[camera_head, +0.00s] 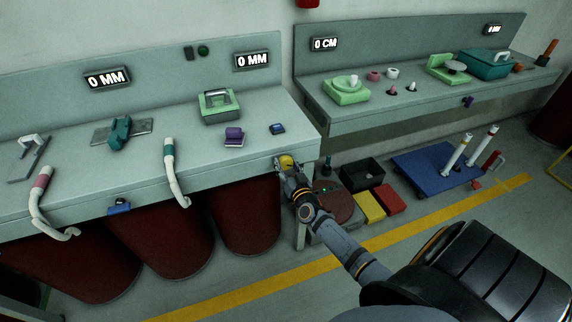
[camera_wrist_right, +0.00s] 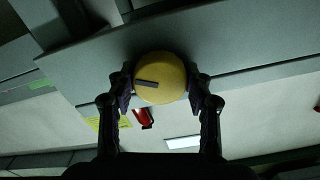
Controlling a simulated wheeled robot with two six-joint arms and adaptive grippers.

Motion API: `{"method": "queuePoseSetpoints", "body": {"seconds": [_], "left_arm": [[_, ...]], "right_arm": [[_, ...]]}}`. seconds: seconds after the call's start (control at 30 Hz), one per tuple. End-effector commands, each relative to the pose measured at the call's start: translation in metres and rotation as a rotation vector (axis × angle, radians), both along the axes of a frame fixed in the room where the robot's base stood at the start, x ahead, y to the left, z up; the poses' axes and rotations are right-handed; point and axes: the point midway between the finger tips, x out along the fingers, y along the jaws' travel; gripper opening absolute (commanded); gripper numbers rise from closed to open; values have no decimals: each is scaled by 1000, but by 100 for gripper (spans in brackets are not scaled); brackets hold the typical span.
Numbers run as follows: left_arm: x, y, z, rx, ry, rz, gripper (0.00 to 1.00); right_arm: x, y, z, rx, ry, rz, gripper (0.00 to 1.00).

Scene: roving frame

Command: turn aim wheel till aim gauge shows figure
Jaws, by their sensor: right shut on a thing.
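A round yellow wheel (camera_head: 286,161) sits on the front edge of the left bench near its right corner. My right gripper (camera_head: 287,170) is shut on it. In the right wrist view the yellow wheel (camera_wrist_right: 165,92) lies between the two fingers, and its dark pointer mark points left. A gauge (camera_head: 252,61) on the back panel above reads 0 MM. A second gauge (camera_head: 107,79) further left also reads 0 MM. No label shows which one is the aim gauge. My left gripper is out of view.
The left bench (camera_head: 75,165) carries a green box (camera_head: 219,106), a purple block (camera_head: 234,136) and white curved levers (camera_head: 174,175). The right bench (camera_head: 420,113) has a 0 CM gauge (camera_head: 325,44). Red drums stand below. A black crate (camera_head: 361,174) and blue platform (camera_head: 430,172) stand on the floor.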

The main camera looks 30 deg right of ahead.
Motion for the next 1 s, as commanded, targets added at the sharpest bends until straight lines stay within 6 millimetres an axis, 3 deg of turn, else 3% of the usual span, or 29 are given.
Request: {"method": "queuePoseSetpoints", "body": {"seconds": [0.57,0.6,0.7,0.77,1.0], "left_arm": [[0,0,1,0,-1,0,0],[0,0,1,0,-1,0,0],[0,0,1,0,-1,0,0],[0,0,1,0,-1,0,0],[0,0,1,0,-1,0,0]], "right_arm": [[0,0,0,41,-11,0,20],[0,0,0,41,-11,0,54],[0,0,0,41,-10,0,67],[0,0,0,41,-10,0,75],[0,0,0,40,-10,0,75]]}}
